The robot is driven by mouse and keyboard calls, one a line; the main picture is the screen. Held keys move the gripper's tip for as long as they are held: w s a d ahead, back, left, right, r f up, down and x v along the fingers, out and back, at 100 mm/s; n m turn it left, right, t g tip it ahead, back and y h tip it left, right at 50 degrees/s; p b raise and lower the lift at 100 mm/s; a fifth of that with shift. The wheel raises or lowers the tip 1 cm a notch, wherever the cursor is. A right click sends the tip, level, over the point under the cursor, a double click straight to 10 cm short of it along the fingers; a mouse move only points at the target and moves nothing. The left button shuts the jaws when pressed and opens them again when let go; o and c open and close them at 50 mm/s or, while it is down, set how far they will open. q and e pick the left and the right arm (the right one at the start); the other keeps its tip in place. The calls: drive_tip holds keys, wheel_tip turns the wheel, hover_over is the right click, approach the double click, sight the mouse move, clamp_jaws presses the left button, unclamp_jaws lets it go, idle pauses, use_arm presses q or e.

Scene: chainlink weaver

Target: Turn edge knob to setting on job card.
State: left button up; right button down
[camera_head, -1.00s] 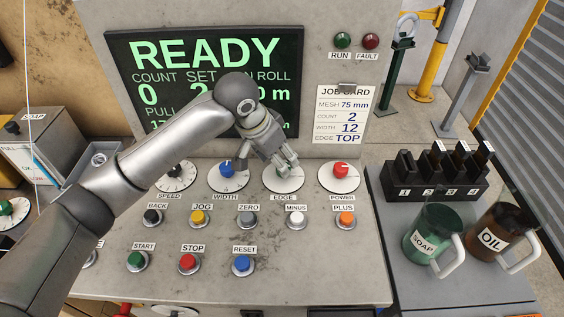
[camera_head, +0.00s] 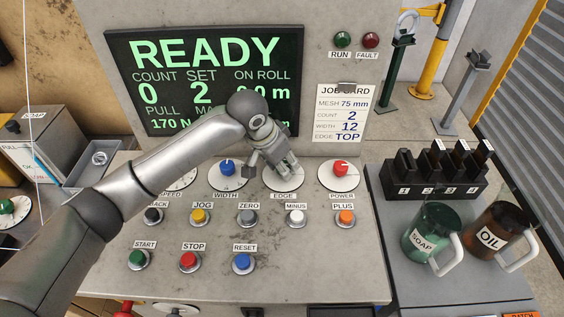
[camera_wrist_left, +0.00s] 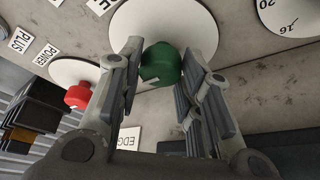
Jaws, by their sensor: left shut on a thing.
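The job card (camera_head: 345,118) hangs right of the display and reads mesh 75 mm, count 2, width 12, edge TOP. The EDGE dial (camera_head: 300,182) is a white disc on the sloped panel. Its green edge knob (camera_wrist_left: 163,64) shows between the two fingers in the left wrist view. My left gripper (camera_head: 286,168) is over this dial, its fingers shut on the knob. The fingers hide the knob in the head view, and I cannot read which setting it points at. My right gripper is in neither view.
The blue WIDTH knob (camera_head: 227,168) and red POWER knob (camera_head: 340,168) flank the EDGE dial closely. A row of buttons, including white MINUS (camera_head: 296,217), lies in front. The display (camera_head: 205,60) reads READY. Soap and oil jugs stand on the right shelf.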

use_arm(q)
drive_tip(key=shift+r+n+p, duration=0.2)
drive_tip(key=shift+n+p, duration=0.1)
drive_tip(key=shift+p, duration=0.45)
drive_tip(key=n+y+p, duration=0.1)
drive_tip(key=n+p, duration=0.2)
drive_tip(key=p, duration=0.1)
drive_tip(key=n+t+y+p, duration=0.1)
drive_tip(key=n+p, duration=0.2)
drive_tip(key=p, duration=0.1)
drive_tip(key=shift+s+d, duration=0.1)
drive_tip(key=shift+d, duration=0.1)
drive_tip(key=shift+f+n+y+p, duration=0.15)
drive_tip(key=shift+n+y+p, duration=0.45)
drive_tip(key=shift+n+p, duration=0.6)
drive_tip(key=o, duration=1)
drive_tip(key=v, duration=1.2)
drive_tip(key=shift+s+f, duration=0.15)
